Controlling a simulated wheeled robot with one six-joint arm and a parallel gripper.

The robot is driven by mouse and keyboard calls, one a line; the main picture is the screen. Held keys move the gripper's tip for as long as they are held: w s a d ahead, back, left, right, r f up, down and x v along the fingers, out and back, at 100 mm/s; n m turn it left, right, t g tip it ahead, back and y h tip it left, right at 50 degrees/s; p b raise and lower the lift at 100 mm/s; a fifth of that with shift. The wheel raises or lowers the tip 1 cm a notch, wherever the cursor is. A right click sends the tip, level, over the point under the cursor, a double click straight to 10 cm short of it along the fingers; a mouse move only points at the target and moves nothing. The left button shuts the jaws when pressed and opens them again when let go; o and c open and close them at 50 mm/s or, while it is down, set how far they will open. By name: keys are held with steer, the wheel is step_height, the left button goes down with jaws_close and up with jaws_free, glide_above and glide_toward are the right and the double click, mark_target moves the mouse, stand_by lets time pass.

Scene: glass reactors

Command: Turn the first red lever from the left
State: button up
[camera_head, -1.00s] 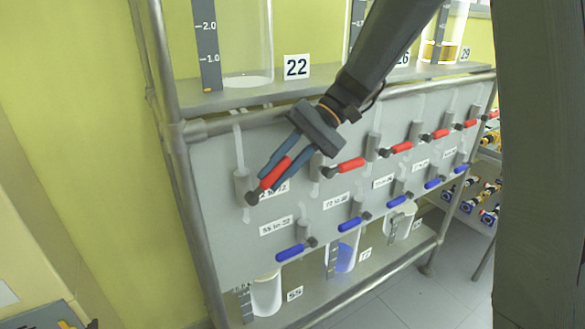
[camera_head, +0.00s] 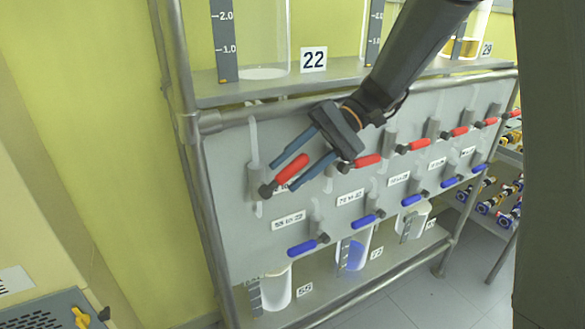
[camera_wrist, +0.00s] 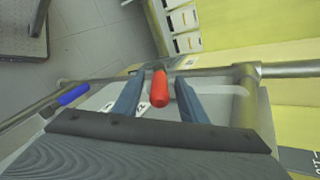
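The first red lever from the left (camera_head: 291,170) sits on the grey panel below the number 22 vessel. It slants up and to the right from its dark pivot. My gripper (camera_head: 282,178) reaches in from the upper right, with one blue finger above the lever and one below it. In the wrist view the red lever (camera_wrist: 159,90) lies between the two fingers (camera_wrist: 155,85), with a gap on each side. The gripper is open and holds nothing.
A second red lever (camera_head: 367,161) is just right of my gripper, with several more further right. A blue lever (camera_head: 302,248) is below. A metal post (camera_head: 185,120) stands left of the panel. A glass vessel (camera_head: 262,40) stands on the shelf above.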

steer(key=shift+d, duration=0.1)
steer(key=b+v, duration=0.2)
steer(key=v, duration=0.5)
steer(key=shift+w+d+r, duration=0.2)
steer(key=shift+d, duration=0.05)
steer(key=shift+c, duration=0.3)
